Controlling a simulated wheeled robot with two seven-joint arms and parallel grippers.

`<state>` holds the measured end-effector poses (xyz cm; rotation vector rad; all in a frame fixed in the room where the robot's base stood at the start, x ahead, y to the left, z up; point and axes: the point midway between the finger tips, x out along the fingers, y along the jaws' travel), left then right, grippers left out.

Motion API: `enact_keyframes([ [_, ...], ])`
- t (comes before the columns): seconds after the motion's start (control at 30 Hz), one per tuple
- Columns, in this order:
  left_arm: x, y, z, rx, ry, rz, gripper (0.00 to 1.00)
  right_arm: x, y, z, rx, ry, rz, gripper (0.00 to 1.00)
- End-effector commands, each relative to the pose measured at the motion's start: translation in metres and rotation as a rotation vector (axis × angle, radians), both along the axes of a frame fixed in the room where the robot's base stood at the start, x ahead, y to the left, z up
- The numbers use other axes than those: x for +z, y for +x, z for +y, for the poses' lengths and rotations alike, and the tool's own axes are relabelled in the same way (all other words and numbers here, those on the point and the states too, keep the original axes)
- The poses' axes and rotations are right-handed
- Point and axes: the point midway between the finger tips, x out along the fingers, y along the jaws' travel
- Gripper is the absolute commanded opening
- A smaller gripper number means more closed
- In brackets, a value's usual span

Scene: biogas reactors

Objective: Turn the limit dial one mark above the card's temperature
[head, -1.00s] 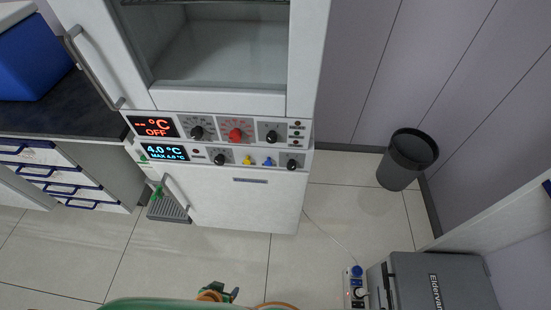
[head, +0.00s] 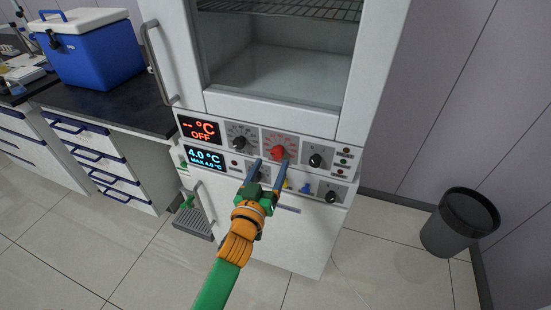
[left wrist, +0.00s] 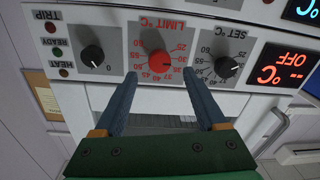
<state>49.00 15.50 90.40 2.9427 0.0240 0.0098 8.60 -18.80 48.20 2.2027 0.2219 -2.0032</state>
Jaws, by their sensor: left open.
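The red limit dial (head: 279,153) sits in the middle of the incubator's upper control panel. It also shows in the left wrist view (left wrist: 159,64), upside down, under the red LIMIT °C lettering and inside a ring of red numbers. Its exact setting is hard to read. My left gripper (head: 270,165) is open in front of the panel. In the wrist view its two blue fingers (left wrist: 160,76) stand on either side of the dial, with gaps between; I cannot tell how far off the panel they are. The card is not seen. My right gripper is not in view.
The black set dial (left wrist: 228,67) and another black knob (left wrist: 92,56) flank the red dial. The upper display (head: 200,129) reads OFF, the lower display (head: 205,158) 4.0 °C. A blue cooler box (head: 100,55) stands on the left counter; a black bin (head: 460,222) stands right.

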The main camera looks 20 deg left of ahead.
Motion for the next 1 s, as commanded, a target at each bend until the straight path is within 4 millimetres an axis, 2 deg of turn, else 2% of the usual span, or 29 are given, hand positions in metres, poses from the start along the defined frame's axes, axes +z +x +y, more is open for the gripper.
enact_keyframes([
  [0.1, 0.002, 0.025, 0.0, -0.001, 0.002, -0.002, 0.73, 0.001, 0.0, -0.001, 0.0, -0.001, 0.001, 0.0],
  [0.2, 0.0, 0.039, 0.0, -0.001, 0.001, 0.001, 0.73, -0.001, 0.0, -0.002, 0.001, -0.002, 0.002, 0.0],
  [0.37, 0.0, 0.048, 0.0, -0.002, 0.002, 0.003, 0.73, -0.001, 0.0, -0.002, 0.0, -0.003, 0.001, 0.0],
  [0.57, 0.0, 0.049, 0.001, -0.002, 0.002, 0.003, 0.73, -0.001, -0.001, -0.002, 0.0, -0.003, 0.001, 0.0],
  [0.67, -0.001, 0.049, 0.0, -0.002, 0.002, 0.004, 0.52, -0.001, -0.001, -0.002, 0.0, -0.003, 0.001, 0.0],
  [0.8, -0.001, 0.048, 0.0, -0.002, 0.002, 0.004, 0.14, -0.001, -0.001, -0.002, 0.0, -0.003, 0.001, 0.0],
  [0.87, -0.001, 0.048, 0.0, -0.002, 0.002, 0.004, 0.0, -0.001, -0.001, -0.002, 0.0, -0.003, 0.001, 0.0],
  [1.0, -0.001, 0.048, 0.0, -0.002, 0.004, 0.004, 0.0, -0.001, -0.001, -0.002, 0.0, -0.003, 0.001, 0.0],
])
